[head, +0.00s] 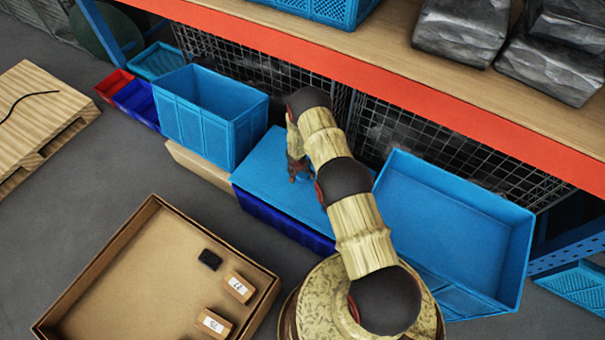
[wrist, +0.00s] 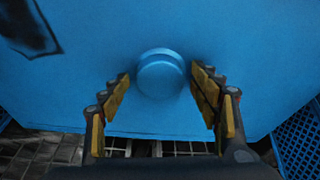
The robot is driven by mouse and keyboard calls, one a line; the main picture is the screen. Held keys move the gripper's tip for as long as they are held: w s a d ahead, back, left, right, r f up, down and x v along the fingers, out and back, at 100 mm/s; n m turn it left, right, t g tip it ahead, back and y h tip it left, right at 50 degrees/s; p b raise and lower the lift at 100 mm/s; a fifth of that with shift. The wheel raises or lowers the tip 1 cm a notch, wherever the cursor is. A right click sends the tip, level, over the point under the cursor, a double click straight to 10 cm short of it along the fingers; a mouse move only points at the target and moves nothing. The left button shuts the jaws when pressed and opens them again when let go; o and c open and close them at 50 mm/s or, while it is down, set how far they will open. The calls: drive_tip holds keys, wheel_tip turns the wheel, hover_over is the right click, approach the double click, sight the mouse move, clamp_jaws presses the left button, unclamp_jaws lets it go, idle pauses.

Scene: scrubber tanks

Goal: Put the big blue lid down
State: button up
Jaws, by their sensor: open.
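The big blue lid (head: 258,172) lies flat on top of a dark blue crate (head: 285,222) in the head view. In the wrist view the lid (wrist: 220,60) fills most of the picture, with a round blue knob (wrist: 160,76) standing on it. My gripper (head: 298,172) is over the lid in the head view, and my arm hides part of the lid's right side. In the wrist view my gripper (wrist: 160,84) is open, with one finger on each side of the knob and gaps between fingers and knob.
A tall open blue crate (head: 205,125) stands left of the lid, and a large open blue bin (head: 450,230) stands right. An orange-edged shelf (head: 400,90) runs above and behind. A cardboard tray (head: 140,290) with small boxes lies on the floor in front.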

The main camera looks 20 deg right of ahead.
drive_tip(key=p+v, duration=0.4)
drive_tip(key=v, duration=0.8)
wheel_tip(320, 180, up, 22)
drive_tip(key=n+t+y, duration=0.2)
drive_tip(key=t, duration=0.1)
hover_over(300, 182)
drive_tip(key=w+a, duration=0.6)
drive_tip(key=w, duration=0.2)
drive_tip(key=s+a+r+n+t+y, duration=0.15)
drive_tip(key=a+r, duration=0.25)
drive_tip(key=r, duration=0.7)
drive_tip(key=s+a+r+n+y, duration=0.1)
drive_tip(key=s+a+r+n, duration=0.15)
drive_tip(key=r, duration=0.85)
drive_tip(key=s+a+r+n, duration=0.1)
drive_tip(key=s+a+r, duration=0.1)
drive_tip(key=s+r, duration=0.65)
drive_tip(key=s+a+r+n, duration=0.1)
drive_tip(key=s+a+r, duration=0.2)
drive_tip(key=s+r, duration=0.5)
drive_tip(key=s+d+r+h, duration=0.1)
drive_tip(key=s+d, duration=0.2)
drive_tip(key=s, duration=0.8)
drive_tip(key=s+d+r+n+g+h, duration=0.1)
drive_tip(key=s+d, duration=0.2)
drive_tip(key=s, duration=0.8)
drive_tip(key=shift+s+r, duration=0.3)
drive_tip(key=shift+s, duration=0.05)
